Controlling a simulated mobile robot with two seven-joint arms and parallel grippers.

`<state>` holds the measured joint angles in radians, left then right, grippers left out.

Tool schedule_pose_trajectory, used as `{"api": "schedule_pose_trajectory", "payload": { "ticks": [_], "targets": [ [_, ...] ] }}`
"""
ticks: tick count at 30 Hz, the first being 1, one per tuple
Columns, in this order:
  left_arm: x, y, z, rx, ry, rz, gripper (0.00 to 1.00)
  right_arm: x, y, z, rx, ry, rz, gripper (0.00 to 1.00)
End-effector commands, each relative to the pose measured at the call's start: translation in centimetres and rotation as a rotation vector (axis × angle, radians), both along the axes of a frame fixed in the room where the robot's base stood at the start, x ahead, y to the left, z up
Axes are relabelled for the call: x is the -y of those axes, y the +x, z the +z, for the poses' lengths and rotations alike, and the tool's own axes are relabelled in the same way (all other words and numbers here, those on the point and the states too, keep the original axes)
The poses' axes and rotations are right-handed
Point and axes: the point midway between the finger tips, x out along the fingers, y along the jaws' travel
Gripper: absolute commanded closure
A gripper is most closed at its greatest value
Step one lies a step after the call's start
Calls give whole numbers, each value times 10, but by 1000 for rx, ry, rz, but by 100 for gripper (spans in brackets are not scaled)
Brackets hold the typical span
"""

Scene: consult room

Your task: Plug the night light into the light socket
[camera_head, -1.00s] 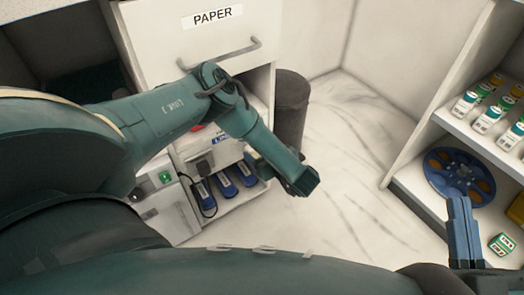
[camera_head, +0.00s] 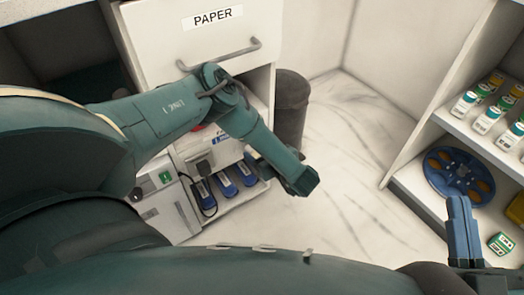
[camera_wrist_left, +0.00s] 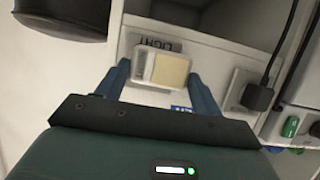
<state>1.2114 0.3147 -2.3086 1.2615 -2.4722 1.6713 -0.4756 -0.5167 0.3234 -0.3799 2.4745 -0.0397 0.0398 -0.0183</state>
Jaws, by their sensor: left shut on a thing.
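The night light (camera_wrist_left: 168,70), a small white block with a cream panel, sits between the two fingers of my left gripper (camera_wrist_left: 162,85) in the left wrist view. The gripper is shut on it. A label reading LIGHT (camera_wrist_left: 160,45) shows upside down right behind the night light, at the white panel. The light socket is hidden behind the night light, and I cannot tell whether the plug is seated. In the head view my left arm hides this spot. My right gripper (camera_head: 462,232) is low at the right, in front of the shelf; its finger gap is unclear.
A black plug with a cord (camera_wrist_left: 258,97) sits in a neighbouring outlet, with a green switch (camera_wrist_left: 290,127) beyond it. A dark bin (camera_head: 290,105) stands beside the PAPER drawer (camera_head: 190,60). Blue items (camera_head: 225,183) lie below. A blue reel (camera_head: 447,170) and bottles (camera_head: 487,120) fill the right shelf.

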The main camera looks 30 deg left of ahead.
Motion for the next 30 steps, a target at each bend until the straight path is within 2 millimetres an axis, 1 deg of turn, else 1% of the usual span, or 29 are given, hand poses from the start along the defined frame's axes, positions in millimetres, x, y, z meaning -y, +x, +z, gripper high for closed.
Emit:
{"api": "schedule_pose_trajectory", "payload": {
  "ticks": [4, 14, 30],
  "targets": [
    [0, 0, 1, 0, 0, 0, 57, 0, 0, 3, 0, 0, 0, 100],
    [0, 0, 0, 0, 0, 0, 57, 0, 0, 3, 0, 0, 0, 100],
    [-9, 4, 0, 1, 1, 0, 57, 0, 0, 3, 0, 0, 0, 100]
  ]
}}
